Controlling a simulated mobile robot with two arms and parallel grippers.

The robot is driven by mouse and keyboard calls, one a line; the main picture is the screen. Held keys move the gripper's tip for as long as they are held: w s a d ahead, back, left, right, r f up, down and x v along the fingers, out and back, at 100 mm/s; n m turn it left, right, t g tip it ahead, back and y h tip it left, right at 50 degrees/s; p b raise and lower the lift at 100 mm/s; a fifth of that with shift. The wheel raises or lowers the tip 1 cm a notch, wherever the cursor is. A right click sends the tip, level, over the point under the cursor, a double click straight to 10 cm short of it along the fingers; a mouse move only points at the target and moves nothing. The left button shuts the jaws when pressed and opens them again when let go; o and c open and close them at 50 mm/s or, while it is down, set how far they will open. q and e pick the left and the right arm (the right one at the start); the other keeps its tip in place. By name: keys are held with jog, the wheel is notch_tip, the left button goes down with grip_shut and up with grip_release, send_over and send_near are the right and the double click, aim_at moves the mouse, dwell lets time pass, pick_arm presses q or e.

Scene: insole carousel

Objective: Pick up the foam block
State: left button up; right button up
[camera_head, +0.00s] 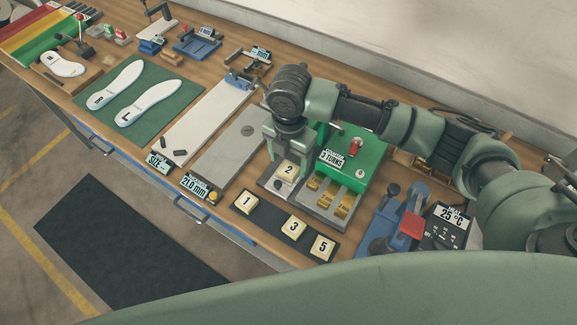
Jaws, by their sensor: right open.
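Cream blocks with numbers are the likeliest foam blocks, though I cannot tell which one the task means. The block marked 2 (288,171) sits on a grey plate by the green machine. Blocks marked 1 (246,202), 3 (294,226) and 5 (322,246) lie on a dark strip near the front edge. My right gripper (287,155) points down, open, directly above or around block 2. I cannot tell whether its fingers touch the block, and its far finger is partly hidden. My left gripper is not in view.
The green machine (369,156) with brass pieces stands close right of my right gripper. A grey plate (230,147) and a white plate (205,118) lie to the left. White insoles (150,101) rest on a green mat (181,102). A blue fixture (390,222) stands at right.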

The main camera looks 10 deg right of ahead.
aim_at(289, 169)
jog(key=f, duration=0.1)
jog(key=f+p, duration=0.1)
jog(key=shift+w+f, duration=0.35)
jog(key=shift+f, duration=0.05)
jog(key=shift+w+f, duration=0.2)
jog(key=shift+f, duration=0.8)
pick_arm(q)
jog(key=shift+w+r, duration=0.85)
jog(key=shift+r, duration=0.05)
pick_arm(e)
jog(key=c, duration=1.4)
jog(key=shift+r, duration=0.1)
